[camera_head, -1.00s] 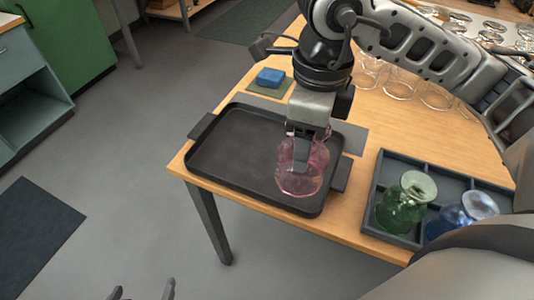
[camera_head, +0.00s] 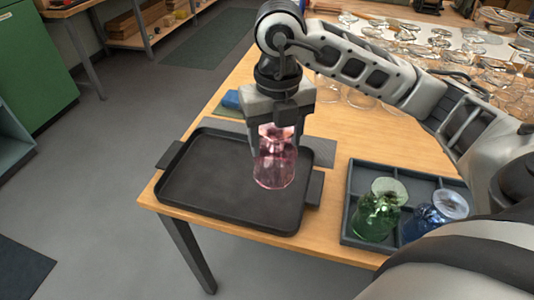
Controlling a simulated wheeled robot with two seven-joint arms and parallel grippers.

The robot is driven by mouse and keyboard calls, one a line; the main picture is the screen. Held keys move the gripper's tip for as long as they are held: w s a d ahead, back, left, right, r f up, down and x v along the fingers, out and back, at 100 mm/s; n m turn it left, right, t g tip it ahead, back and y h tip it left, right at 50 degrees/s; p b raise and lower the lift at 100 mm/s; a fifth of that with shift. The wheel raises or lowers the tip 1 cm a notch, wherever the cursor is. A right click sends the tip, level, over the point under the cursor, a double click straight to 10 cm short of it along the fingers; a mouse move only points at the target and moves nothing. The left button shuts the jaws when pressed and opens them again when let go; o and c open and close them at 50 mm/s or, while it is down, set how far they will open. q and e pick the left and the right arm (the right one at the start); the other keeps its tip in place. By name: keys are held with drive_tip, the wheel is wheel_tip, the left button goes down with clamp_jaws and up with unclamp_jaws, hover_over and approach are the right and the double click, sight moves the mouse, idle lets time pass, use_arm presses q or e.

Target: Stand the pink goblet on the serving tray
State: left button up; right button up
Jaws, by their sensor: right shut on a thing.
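The pink goblet (camera_head: 275,168) is clear pink glass and looks about upright over the right half of the black serving tray (camera_head: 205,190). My right gripper (camera_head: 278,135) comes down from above and is shut on its upper part, with fingers on either side. I cannot tell whether the goblet's lower end touches the tray floor or hangs just above it. The tray lies flat near the table's front left corner, with a handle at each end. My left gripper is out of view.
A dark divided crate (camera_head: 346,226) stands right of the tray, holding a green goblet (camera_head: 377,212) and a blue goblet (camera_head: 431,217). A blue block (camera_head: 230,99) lies behind the tray. Several clear glasses stand at the back right. The tray's left half is empty.

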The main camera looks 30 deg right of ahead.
sight(269, 151)
drive_tip(key=w+f, duration=0.1)
drive_tip(key=w+d+f, duration=0.1)
drive_tip(key=f, duration=0.1)
drive_tip(key=w+f, duration=0.1)
drive_tip(key=f, duration=0.1)
drive_tip(key=shift+w+d, duration=0.15)
drive_tip(key=shift+w, duration=0.25)
wheel_tip(269, 151, down, 3)
drive_tip(key=shift+w+f+p, duration=0.1)
drive_tip(key=shift+p, duration=0.4)
drive_tip(key=shift+f, duration=0.3)
drive_tip(key=o, duration=0.7)
drive_tip(key=shift+f, duration=0.1)
drive_tip(key=o, duration=0.5)
drive_tip(key=shift+c, duration=0.2)
drive_tip(key=shift+r, duration=0.3)
use_arm(q)
drive_tip(key=shift+b, duration=0.35)
use_arm(e)
wheel_tip(269, 151, up, 12)
drive_tip(key=shift+f, duration=0.1)
